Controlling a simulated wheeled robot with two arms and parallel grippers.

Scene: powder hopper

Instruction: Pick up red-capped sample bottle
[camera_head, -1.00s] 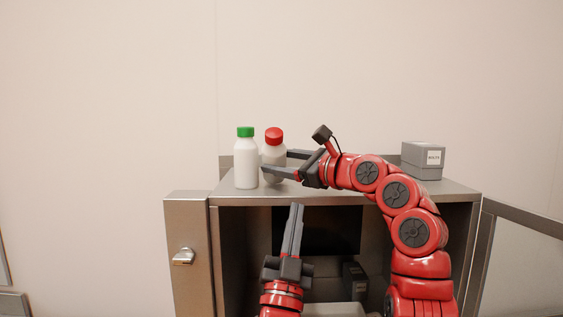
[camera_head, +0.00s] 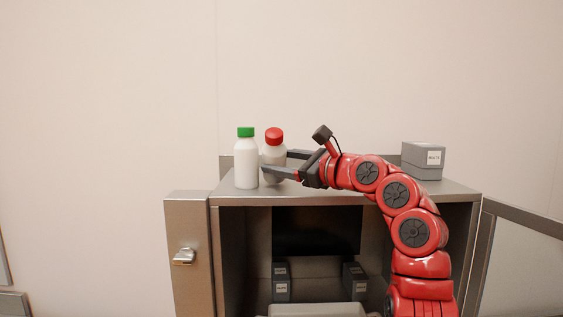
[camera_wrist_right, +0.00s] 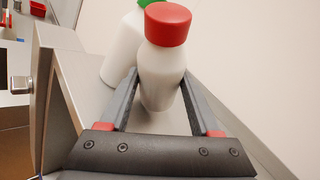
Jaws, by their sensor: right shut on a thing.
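The red-capped sample bottle (camera_head: 274,148) is white and stands on the metal top of the cabinet. My right gripper (camera_head: 277,164) reaches in from the right and is shut on its body, one finger on each side. In the right wrist view the red-capped bottle (camera_wrist_right: 162,62) sits between the two fingers (camera_wrist_right: 158,95). Its lower body is partly hidden by the near finger in the head view. The left gripper is out of view.
A green-capped white bottle (camera_head: 246,160) stands close to the left of the red-capped one. A grey labelled box (camera_head: 423,160) stands at the right of the cabinet top (camera_head: 350,196). The cabinet front is open, with small dark boxes (camera_head: 281,282) inside and an open door (camera_head: 187,250) at left.

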